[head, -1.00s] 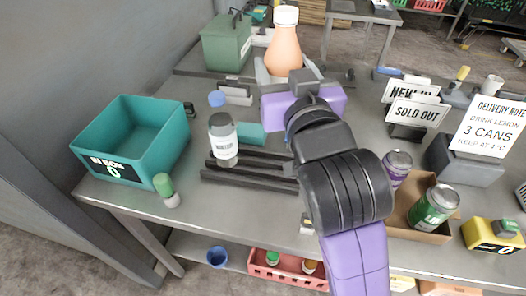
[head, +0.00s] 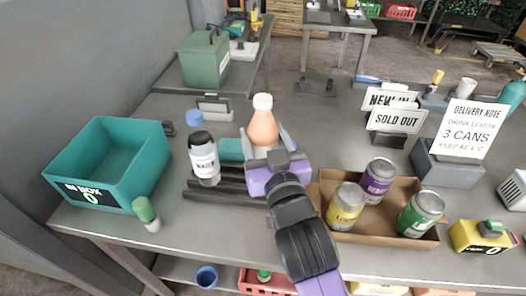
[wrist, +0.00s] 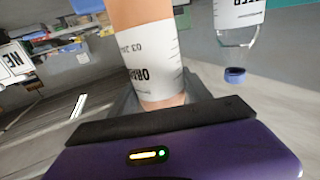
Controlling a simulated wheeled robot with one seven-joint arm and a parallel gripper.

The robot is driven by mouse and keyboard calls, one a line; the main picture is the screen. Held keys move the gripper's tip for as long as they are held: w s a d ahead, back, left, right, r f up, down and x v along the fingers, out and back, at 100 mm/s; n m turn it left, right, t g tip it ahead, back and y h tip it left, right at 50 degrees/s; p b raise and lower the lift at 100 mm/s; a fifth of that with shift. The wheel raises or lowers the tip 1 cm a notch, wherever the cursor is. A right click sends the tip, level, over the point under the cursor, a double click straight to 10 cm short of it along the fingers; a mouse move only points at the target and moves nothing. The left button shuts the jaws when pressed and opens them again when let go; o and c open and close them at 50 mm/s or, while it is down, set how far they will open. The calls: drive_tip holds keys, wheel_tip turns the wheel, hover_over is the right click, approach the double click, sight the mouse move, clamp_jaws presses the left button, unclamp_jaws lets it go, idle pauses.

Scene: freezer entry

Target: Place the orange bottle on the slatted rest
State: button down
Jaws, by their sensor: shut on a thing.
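The orange bottle (head: 263,129) with a white cap is upright between the fingers of my purple gripper (head: 266,150), which is shut on it. In the wrist view the bottle (wrist: 150,62) shows its orange body and white label, held by my gripper (wrist: 160,105). The dark slatted rest (head: 222,194) lies on the table, left of and partly behind my gripper. My gripper hides the bottle's base, so I cannot tell whether it touches anything. A dark-capped white bottle (head: 204,164) stands at the left part of the rest.
A teal bin (head: 135,178) stands at the left, with a green-capped bottle (head: 147,216) beside it. A cardboard tray (head: 371,237) with yellow, purple and green cans lies close to the right of my arm. Signs (head: 397,119) stand behind the tray.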

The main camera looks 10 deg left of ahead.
sight(263, 152)
drive_tip(key=shift+f, duration=2.25)
drive_tip(key=shift+f, duration=0.2)
drive_tip(key=shift+c, duration=2.3)
unclamp_jaws()
drive_tip(key=shift+r, duration=0.1)
drive_tip(key=b+v, duration=0.1)
drive_tip(key=v, duration=1.1)
drive_tip(key=shift+b, duration=0.4)
